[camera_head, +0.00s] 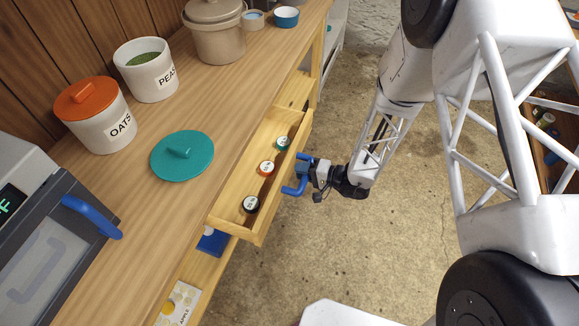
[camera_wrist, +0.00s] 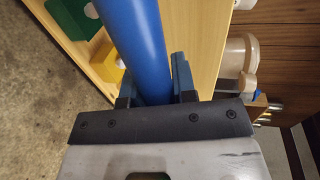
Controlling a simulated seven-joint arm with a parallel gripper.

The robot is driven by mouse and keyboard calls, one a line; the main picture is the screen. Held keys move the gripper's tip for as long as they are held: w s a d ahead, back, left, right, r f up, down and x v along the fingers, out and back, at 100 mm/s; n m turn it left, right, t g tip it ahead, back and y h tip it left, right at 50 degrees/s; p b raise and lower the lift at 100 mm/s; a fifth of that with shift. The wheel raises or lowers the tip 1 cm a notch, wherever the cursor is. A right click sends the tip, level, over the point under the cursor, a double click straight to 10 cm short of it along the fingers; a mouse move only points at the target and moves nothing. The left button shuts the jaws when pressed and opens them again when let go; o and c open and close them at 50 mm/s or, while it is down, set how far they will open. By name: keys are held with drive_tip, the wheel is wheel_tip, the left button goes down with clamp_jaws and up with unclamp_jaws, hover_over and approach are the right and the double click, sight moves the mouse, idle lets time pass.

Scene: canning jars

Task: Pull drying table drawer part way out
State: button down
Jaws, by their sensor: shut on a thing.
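The drawer (camera_head: 251,228) of the wooden drying table (camera_head: 232,96) stands part way out from under the tabletop in the head view. In the wrist view the blue handle (camera_wrist: 135,45) runs between the two dark fingers of my gripper (camera_wrist: 155,92). The fingers hide part of the handle.
On the tabletop stand an OATS canister (camera_head: 112,128), a PEAS canister (camera_head: 152,82), a teal lid (camera_head: 182,157) and a beige crock (camera_head: 218,42). A grey appliance with a blue handle (camera_head: 92,216) is at lower left. The concrete floor beside the drawer is clear.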

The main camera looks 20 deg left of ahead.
drive_tip(key=shift+v, duration=0.85)
drive_tip(key=shift+f, duration=0.15)
drive_tip(key=c, duration=0.9)
unclamp_jaws()
drive_tip(key=shift+d, duration=0.15)
drive_tip(key=shift+v, duration=3.75)
